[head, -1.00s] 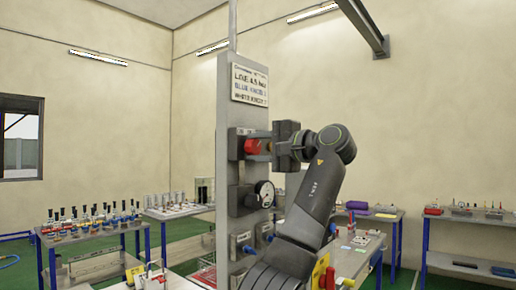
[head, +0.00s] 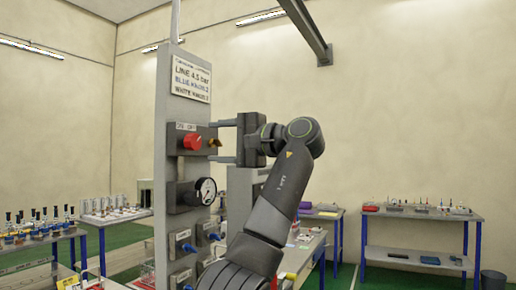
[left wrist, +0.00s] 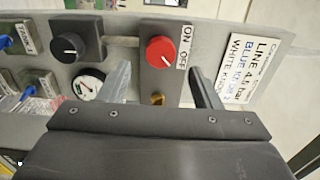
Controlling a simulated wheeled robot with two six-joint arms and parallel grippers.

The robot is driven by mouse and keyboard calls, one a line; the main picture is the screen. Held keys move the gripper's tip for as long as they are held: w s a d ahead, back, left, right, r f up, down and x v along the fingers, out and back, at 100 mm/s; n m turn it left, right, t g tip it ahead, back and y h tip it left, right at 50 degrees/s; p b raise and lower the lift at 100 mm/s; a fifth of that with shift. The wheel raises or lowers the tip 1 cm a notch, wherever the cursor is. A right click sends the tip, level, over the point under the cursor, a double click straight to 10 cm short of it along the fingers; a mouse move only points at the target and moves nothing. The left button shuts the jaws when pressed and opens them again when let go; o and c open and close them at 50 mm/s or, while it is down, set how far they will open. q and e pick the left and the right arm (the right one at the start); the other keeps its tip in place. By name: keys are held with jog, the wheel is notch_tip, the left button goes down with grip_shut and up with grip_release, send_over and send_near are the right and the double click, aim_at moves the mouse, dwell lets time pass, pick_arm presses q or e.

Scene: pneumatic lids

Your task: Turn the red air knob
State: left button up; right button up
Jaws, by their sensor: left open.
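The red air knob (head: 192,141) sits on a grey block on the upright panel (head: 176,105), under an ON/OFF label. In the left wrist view the red knob (left wrist: 160,51) shows a pale mark slanting toward the OFF word. My left gripper (head: 215,141) is open and empty, to the right of the knob in the head view, with its fingers apart and short of it. In the left wrist view the fingers (left wrist: 157,72) lie on either side of the knob's block, with the knob beyond them. My right gripper is out of view.
A brass fitting (head: 214,142) sticks out beside the knob, between the finger lines. Below are a pressure gauge (head: 205,190) and several blue-handled valves (head: 189,247). A black knob (left wrist: 69,47) is close to the gauge. Tables with parts stand behind.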

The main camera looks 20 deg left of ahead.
pick_arm(q)
jog(key=d+b, duration=0.1)
jog(key=d, duration=1)
jog(key=shift+s, duration=0.45)
jog(key=shift+d, duration=0.1)
